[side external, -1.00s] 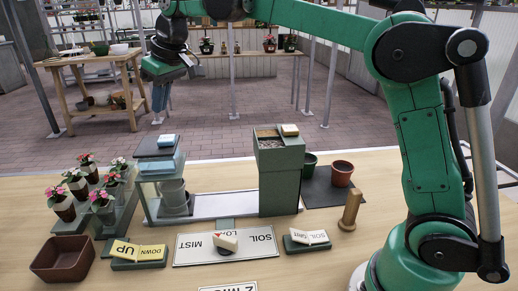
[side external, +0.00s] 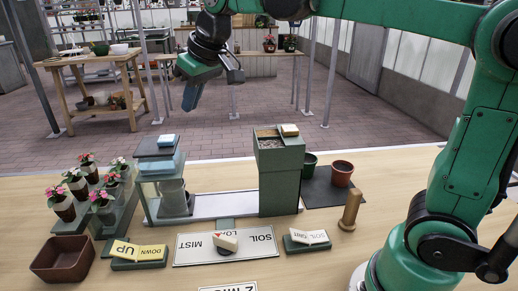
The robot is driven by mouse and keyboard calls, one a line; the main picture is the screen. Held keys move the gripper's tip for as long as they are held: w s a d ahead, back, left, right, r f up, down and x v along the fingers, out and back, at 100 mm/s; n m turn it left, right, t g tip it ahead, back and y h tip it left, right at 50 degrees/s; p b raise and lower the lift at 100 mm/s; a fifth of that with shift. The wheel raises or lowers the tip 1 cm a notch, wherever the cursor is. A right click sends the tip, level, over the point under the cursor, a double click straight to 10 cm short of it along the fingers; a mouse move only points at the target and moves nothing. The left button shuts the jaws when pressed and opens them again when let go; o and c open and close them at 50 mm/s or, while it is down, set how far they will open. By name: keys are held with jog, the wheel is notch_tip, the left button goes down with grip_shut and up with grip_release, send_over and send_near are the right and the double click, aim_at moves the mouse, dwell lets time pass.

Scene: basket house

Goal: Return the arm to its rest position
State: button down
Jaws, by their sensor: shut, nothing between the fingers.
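My gripper (side external: 190,98) hangs in the upper left of the side external view, pointing down. Its fingers are together with nothing between them. It is in the air, well above the table (side external: 230,270) and clear of the bench objects. My green arm reaches across the top of the view from its base at the lower right. The inner faces of the fingers are hard to see from this angle.
A green dispenser box (side external: 280,180) and a clear-sided station (side external: 163,185) stand mid-table. Potted flowers (side external: 101,200), a brown tray (side external: 62,260), switch blocks (side external: 137,253), a sign board (side external: 205,249), a wooden peg (side external: 350,210) and two pots (side external: 342,173) surround them. Bare table lies front right.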

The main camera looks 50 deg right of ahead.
jog(key=s+d+f+m+t, duration=0.1)
jog(key=s+d+f, duration=0.1)
jog(key=s+f, duration=0.9)
jog(key=shift+s+d+f+m+t+h, duration=0.2)
jog(key=shift+s+f+m+t+h, duration=0.15)
jog(key=shift+s, duration=0.35)
